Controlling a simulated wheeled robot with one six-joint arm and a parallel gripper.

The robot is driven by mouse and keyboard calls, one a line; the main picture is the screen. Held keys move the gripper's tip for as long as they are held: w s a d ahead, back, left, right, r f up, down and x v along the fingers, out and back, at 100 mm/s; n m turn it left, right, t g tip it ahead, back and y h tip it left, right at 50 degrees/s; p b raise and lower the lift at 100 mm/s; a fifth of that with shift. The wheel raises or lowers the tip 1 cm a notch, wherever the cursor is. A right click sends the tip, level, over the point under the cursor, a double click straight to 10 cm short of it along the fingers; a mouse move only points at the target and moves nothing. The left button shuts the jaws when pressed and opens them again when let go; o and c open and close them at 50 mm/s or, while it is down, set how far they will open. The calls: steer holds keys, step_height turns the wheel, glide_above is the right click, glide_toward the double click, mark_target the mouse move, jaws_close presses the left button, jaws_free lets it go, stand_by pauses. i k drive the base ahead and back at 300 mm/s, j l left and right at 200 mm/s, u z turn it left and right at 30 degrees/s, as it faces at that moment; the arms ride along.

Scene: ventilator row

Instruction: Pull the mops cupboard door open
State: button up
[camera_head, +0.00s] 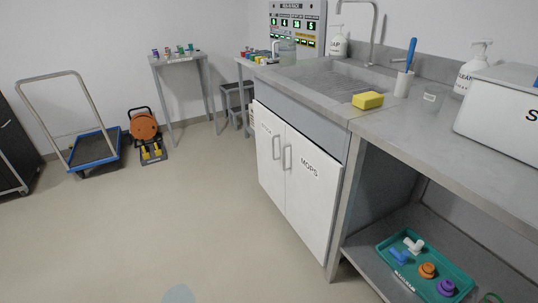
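The mops cupboard door (314,195) is the right one of two white doors under the sink counter, with "MOPS" lettered near its top. It looks shut, flush with the left door (268,155). Its grey bar handle (287,158) is upright, near the door's left edge. The left door has its own upright grey handle (276,147) close beside it, and small lettering I cannot read. My gripper is not in view, so its state and distance to the handle do not show.
Open floor (190,215) lies in front and left of the doors. A counter leg (341,210) stands right of the mops door, beside a low shelf with a green tray (387,243). A yellow sponge (367,100) lies on the counter above. A trolley (95,148) stands far left.

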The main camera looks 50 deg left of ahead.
mark_target(314, 177)
steer(key=u, duration=1.1)
